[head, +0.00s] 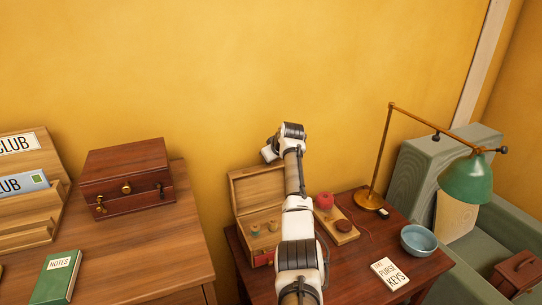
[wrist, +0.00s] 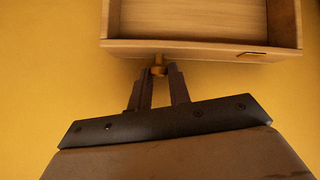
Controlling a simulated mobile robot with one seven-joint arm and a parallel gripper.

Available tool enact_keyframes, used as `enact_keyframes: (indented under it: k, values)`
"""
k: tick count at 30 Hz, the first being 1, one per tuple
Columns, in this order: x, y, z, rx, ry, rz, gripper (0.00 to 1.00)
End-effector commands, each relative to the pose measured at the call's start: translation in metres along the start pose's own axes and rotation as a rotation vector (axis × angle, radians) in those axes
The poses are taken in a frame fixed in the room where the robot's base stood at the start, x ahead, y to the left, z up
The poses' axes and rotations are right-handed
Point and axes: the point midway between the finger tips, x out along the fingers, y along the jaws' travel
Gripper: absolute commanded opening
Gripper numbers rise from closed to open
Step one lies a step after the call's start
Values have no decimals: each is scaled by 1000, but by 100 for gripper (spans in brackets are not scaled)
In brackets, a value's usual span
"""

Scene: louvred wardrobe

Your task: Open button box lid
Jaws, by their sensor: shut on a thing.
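The button box (head: 241,238) is a light wooden box on the dark side table, with spools or buttons inside. Its lid (head: 258,188) stands raised at the back, and its inner face is towards the head camera. My arm covers the box's right side. In the wrist view the lid (wrist: 200,46) is at the top, with a small brass knob (wrist: 158,70) on its edge. My gripper (wrist: 159,74) is shut on this knob. In the head view the fingertips are hidden or too small to make out.
On the side table (head: 352,270) are a small tray (head: 345,238) with a red item, a blue bowl (head: 418,240), a KEYS booklet (head: 390,273) and a brass lamp with a green shade (head: 466,181). A dark wooden case (head: 125,172) is on the left dresser. The yellow wall is close behind.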

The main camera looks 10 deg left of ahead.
Motion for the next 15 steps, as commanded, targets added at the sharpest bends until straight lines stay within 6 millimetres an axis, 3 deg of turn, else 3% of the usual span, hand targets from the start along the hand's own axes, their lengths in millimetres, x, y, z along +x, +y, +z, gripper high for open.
enact_keyframes:
  k: [1, 9, 10, 15]
  values:
    - [-7, 6, -6, -2, 14, 15, 0]
    - [-7, 6, -6, -2, 14, 16, 0]
    - [-7, 6, -6, -2, 14, 16, 20]
    - [-5, 5, -5, -2, 10, 12, 39]
